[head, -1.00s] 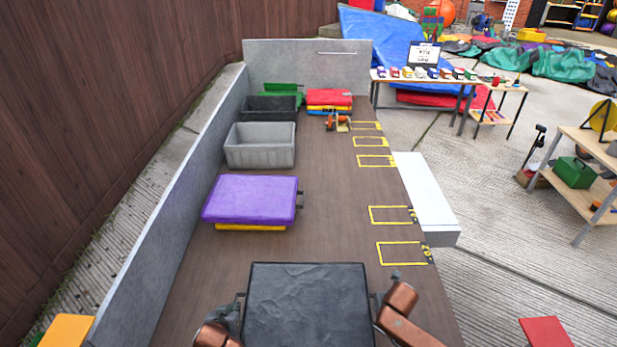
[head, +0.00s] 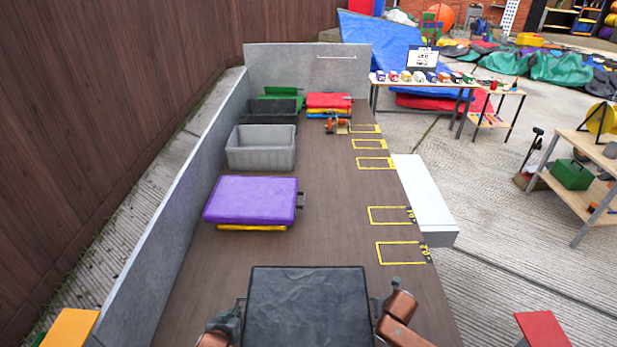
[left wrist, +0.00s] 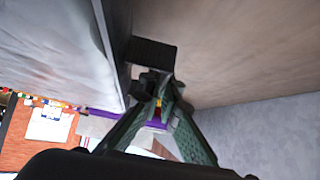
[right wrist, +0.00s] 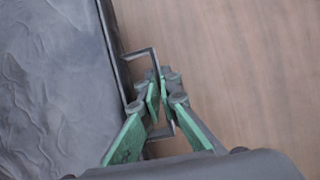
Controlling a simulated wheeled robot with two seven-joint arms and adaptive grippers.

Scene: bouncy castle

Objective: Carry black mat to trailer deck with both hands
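The black mat (head: 308,308) is a thick dark slab at the bottom middle of the head view, flat and level, its near part cut off by the frame. My left gripper (head: 238,308) is at its left side and my right gripper (head: 382,297) at its right side. In the right wrist view my right gripper (right wrist: 157,85) is shut on the thin handle on the mat's side. In the left wrist view my left gripper (left wrist: 158,85) is shut at a dark handle beside the mat (left wrist: 55,50). The trailer deck (head: 335,220) is brown; whether the mat touches it is unclear.
A purple mat (head: 252,200) on a yellow one lies left on the deck. Behind are a grey crate (head: 262,160), a black crate (head: 270,117) and red mats (head: 328,101). Yellow outlines (head: 390,215) mark the right side. The deck's middle is bare; a grey wall (head: 190,210) runs left.

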